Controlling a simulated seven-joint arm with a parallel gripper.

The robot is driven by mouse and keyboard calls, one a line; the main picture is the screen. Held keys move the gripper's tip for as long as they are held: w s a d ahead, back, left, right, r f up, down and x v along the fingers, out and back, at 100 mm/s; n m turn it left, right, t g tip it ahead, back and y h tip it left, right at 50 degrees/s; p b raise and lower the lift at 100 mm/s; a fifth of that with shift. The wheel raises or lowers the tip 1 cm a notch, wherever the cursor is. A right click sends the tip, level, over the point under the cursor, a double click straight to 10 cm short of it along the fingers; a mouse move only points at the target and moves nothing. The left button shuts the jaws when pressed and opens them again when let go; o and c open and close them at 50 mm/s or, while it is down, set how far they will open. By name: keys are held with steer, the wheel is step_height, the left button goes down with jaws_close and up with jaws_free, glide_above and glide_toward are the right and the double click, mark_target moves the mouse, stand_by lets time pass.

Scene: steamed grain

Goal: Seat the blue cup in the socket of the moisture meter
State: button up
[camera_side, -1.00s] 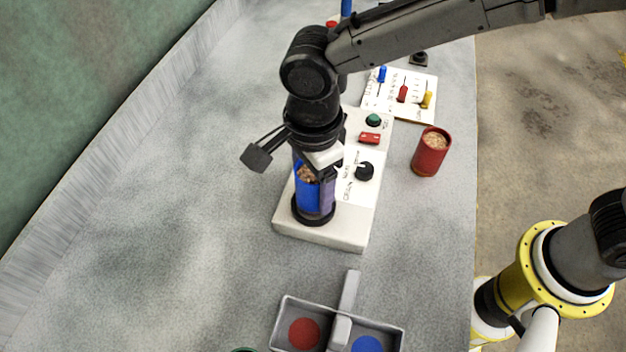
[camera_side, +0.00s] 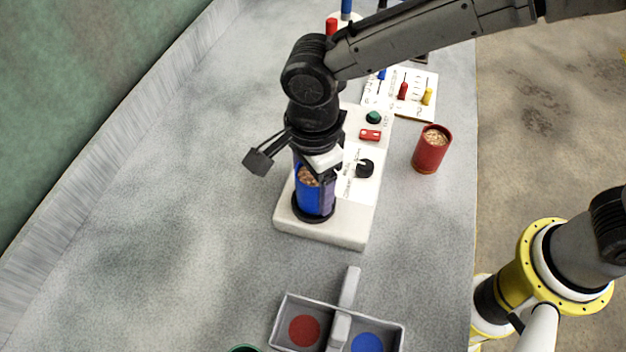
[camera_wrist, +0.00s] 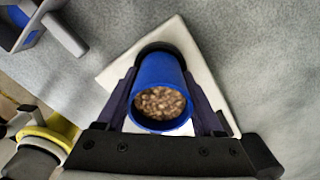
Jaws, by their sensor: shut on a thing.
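The blue cup (camera_side: 309,196) holds brown grain and stands upright in the black ring socket (camera_side: 298,214) of the white moisture meter (camera_side: 345,236). How deep it sits inside the ring I cannot tell exactly. My gripper (camera_side: 318,188) is shut on the blue cup, with one finger on each side of it. In the wrist view the cup (camera_wrist: 160,75) lies between my fingers, its open mouth and grain facing the camera, and the black socket (camera_wrist: 160,46) shows behind it on the meter's plate (camera_wrist: 183,36).
A red cup (camera_side: 431,150) with grain stands right of the meter. A grey two-compartment tray (camera_side: 282,322) with red and blue discs lies in front. A panel with coloured sliders (camera_side: 418,78) is behind. The table left of the meter is clear.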

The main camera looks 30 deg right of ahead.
steer(key=shift+f, duration=0.35)
steer(key=o, duration=1.4)
steer(key=shift+r, duration=3.5)
steer(key=shift+d, duration=0.1)
